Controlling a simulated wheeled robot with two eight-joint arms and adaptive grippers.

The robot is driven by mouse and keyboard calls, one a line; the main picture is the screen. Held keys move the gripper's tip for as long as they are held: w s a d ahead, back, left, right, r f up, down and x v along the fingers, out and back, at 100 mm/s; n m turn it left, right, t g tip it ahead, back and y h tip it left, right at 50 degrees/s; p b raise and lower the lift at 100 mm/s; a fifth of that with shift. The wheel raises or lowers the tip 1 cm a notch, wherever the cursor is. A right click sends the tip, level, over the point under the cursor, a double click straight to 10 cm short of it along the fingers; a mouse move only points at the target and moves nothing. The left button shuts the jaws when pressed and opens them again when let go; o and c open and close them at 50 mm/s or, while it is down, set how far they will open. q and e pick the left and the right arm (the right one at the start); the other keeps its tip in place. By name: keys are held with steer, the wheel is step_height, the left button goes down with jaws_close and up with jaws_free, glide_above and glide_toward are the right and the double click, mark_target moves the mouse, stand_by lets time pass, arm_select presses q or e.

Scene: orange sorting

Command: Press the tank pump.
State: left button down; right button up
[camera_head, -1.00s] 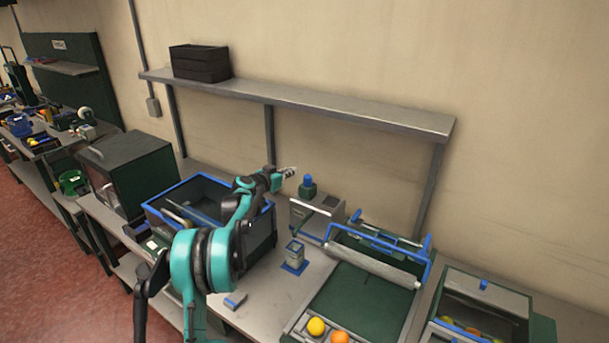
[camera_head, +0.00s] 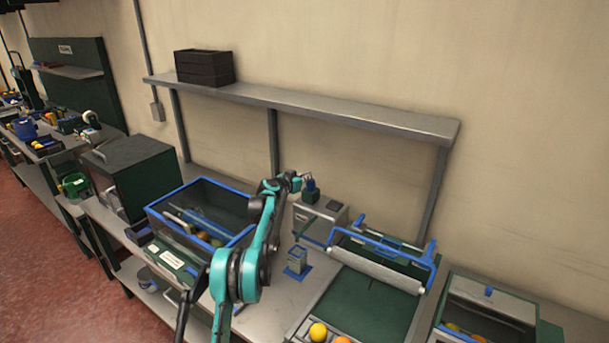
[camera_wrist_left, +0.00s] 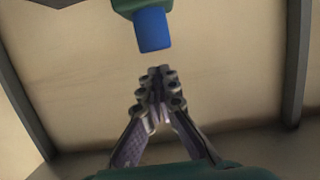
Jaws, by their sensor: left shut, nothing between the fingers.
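The tank pump looks like a blue knob (camera_head: 309,183) on a small green block, on top of a grey box-shaped tank (camera_head: 318,219) at the back of the bench. My left gripper (camera_head: 304,176) is shut and empty, right by the top of the knob in the head view. In the left wrist view, the closed fingertips (camera_wrist_left: 161,72) point at the blue knob (camera_wrist_left: 153,30), with a small gap showing between them in the picture. I cannot tell whether they touch. My right gripper is not in view.
A blue-rimmed bin (camera_head: 165,211) stands left of my left arm. A small blue-based container (camera_head: 297,261) sits in front of the tank. A roller frame (camera_head: 375,272) is to the right. A shelf (camera_head: 350,115) runs along the wall above.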

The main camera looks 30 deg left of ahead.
mark_target(309, 186)
arm_select(q)
steer(key=shift+f, duration=0.7)
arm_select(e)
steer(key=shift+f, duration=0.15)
arm_select(q)
step_height(309, 186, down, 4)
steer(key=shift+r+b, duration=0.15)
steer(key=shift+b, duration=0.9)
steer(key=shift+s+d+r, duration=0.1)
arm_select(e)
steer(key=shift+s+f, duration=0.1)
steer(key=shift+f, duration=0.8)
